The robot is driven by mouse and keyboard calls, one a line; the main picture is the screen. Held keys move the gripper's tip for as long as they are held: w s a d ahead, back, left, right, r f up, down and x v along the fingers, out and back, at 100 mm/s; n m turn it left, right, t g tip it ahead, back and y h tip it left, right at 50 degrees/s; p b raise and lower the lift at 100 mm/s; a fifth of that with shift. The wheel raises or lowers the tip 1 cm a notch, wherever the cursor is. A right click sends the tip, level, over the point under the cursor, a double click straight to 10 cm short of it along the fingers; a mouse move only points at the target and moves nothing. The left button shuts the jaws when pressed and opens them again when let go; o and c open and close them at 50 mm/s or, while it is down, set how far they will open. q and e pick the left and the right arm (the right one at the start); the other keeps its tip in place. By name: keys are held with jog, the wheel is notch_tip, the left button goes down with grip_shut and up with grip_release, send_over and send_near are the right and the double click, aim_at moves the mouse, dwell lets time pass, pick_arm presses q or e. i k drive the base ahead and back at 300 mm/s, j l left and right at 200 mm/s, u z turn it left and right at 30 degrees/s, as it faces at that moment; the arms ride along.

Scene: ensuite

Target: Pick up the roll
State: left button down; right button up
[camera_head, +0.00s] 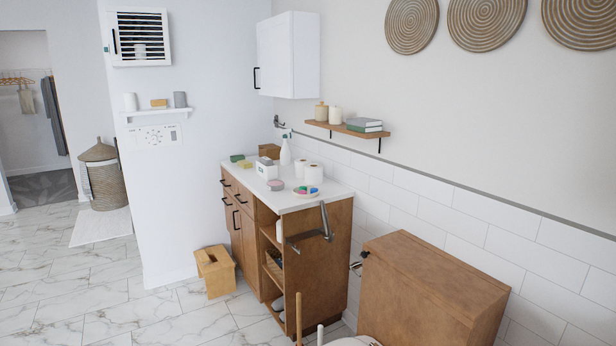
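Two white rolls stand upright on the white countertop (322,193), close together near its right end. One roll (301,168) is farther back and partly hidden by the nearer roll (314,175). I cannot tell which one the task means. Neither of my grippers is in view.
Beside the rolls are a small dish with colourful items (305,191), a pink round item (275,185), a tissue box (266,168) and a spray bottle (285,152). A metal fitting (312,232) shows at the cabinet's side.

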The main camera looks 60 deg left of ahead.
aim_at(313, 172)
jog(key=u, duration=2.05)
jog(key=i+j+u, duration=0.3)
jog(key=i+j, duration=0.2)
jog(key=j, duration=0.25)
jog(key=i+j+u, duration=0.35)
jog(key=i+j, duration=0.2)
jog(key=j, duration=0.15)
jog(key=i+j, duration=0.15)
jog(key=i, duration=0.35)
jog(key=i+j, duration=0.15)
jog(key=i, duration=0.35)
jog(key=i+j, duration=0.1)
jog(key=i, duration=0.4)
jog(key=i+l+z, duration=0.25)
jog(key=i+z, duration=0.15)
jog(key=i, duration=0.3)
jog(key=i+z, duration=0.45)
jog(key=i, duration=0.3)
jog(key=i+j+z, duration=0.2)
jog(key=i+z, duration=0.2)
jog(key=i, duration=0.65)
